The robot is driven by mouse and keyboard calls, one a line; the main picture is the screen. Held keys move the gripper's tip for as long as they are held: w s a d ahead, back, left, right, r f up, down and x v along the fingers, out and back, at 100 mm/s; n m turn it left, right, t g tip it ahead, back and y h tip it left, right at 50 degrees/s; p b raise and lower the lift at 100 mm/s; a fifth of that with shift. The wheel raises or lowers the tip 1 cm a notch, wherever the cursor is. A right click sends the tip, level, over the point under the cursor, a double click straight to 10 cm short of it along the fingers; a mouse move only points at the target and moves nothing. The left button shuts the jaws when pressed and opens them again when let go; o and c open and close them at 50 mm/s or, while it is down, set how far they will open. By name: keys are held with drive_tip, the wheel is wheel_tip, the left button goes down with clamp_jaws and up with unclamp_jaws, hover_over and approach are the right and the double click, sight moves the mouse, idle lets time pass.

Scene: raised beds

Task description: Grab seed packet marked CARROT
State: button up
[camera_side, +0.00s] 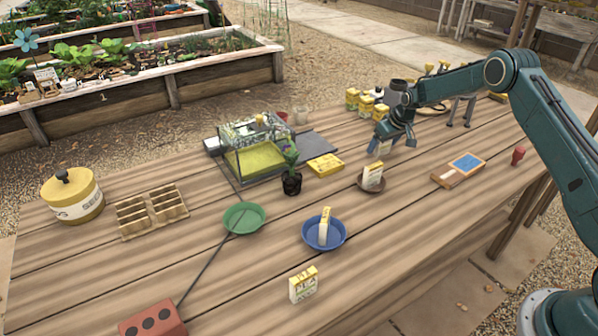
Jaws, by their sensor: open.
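A seed packet (303,286) with a yellow top stands at the front of the table; its lettering looks like PEA. Another yellow-and-white packet (325,226) stands tilted in the blue bowl (310,241). A third packet (373,174) stands on a small brown saucer (371,187); its print is too small to read. I cannot tell which packet is marked CARROT. My gripper (381,147) is open above the table, behind and above the saucer packet and apart from it. Something pale shows at its fingertips, too small to make out.
A green bowl (244,217), a potted plant (291,180), a yellow tray (326,165) and a clear-walled box (256,155) stand left of my gripper. Several yellow boxes (366,106) stand behind it. The front right tabletop is clear.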

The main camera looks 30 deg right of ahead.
drive_tip(key=c, duration=1)
drive_tip(key=shift+r, duration=0.1)
drive_tip(key=shift+c, duration=0.2)
wheel_tip(320, 180, up, 20)
idle(0.5)
